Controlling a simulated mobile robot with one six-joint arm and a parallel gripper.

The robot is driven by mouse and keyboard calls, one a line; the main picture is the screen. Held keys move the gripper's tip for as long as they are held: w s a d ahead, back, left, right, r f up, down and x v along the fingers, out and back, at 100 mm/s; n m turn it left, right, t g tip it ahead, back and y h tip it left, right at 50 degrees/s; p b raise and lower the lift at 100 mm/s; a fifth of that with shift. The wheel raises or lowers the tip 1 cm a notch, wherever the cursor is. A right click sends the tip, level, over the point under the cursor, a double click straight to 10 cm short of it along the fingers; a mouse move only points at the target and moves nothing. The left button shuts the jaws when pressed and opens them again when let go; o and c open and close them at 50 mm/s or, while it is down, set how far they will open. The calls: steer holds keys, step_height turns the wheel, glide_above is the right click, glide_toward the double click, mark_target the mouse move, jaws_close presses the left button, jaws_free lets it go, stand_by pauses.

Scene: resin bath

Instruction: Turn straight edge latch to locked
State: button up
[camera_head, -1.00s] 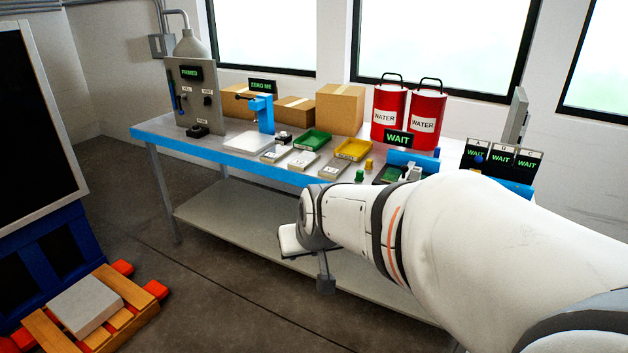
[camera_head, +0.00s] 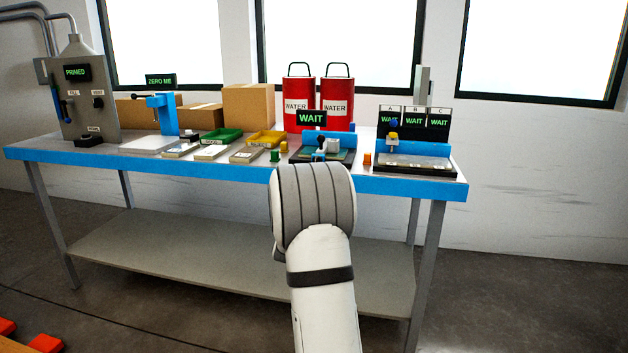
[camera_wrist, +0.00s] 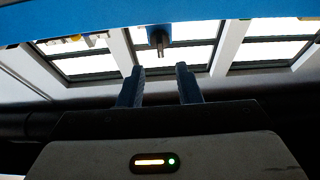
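A station with a blue upright edge (camera_head: 343,140) and a green WAIT sign (camera_head: 311,118) stands on the bench behind my wrist. Small white and blue parts (camera_head: 328,148) sit at it, too small to tell which is the latch or how it is turned. In the wrist view, a blue block with a dark pin (camera_wrist: 159,38) projects from the blue band, ahead of the fingers; I cannot tell whether it is the latch. My gripper (camera_wrist: 160,87) is open and empty, apart from that block. My wrist hides the gripper in the head view.
The bench's blue front edge (camera_head: 240,172) lies just beyond my wrist. A right station (camera_head: 415,163) has three WAIT displays. The floor right of the bench is clear.

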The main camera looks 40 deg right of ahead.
steer(key=x, duration=0.7)
steer(key=shift+r+b, duration=0.2)
steer(key=shift+b, duration=0.2)
steer(key=shift+w+d, duration=0.1)
steer(key=shift+d, duration=0.05)
steer(key=shift+c, duration=0.3)
jaws_close()
